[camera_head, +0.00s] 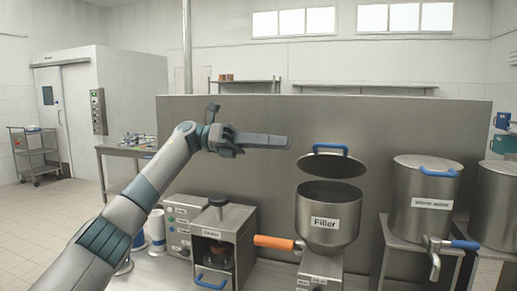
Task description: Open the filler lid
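The filler (326,228) is a steel hopper with a "Filler" label and an orange handle, right of centre. Its round lid (318,169) has a blue handle (330,148). The lid is above the hopper, with a visible gap between them and the dark opening showing below. My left gripper (286,143) is left of the lid, at about the height of the blue handle in the picture. Its fingers point right and look apart from the lid. They overlap side-on, so their opening is hidden. My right gripper is out of view.
A machine with a blue handle (210,284) stands left of the filler, below my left arm. A lidded steel pot (418,200) with a tap stands to the right, beside another pot (495,205). A steel partition (400,120) rises behind.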

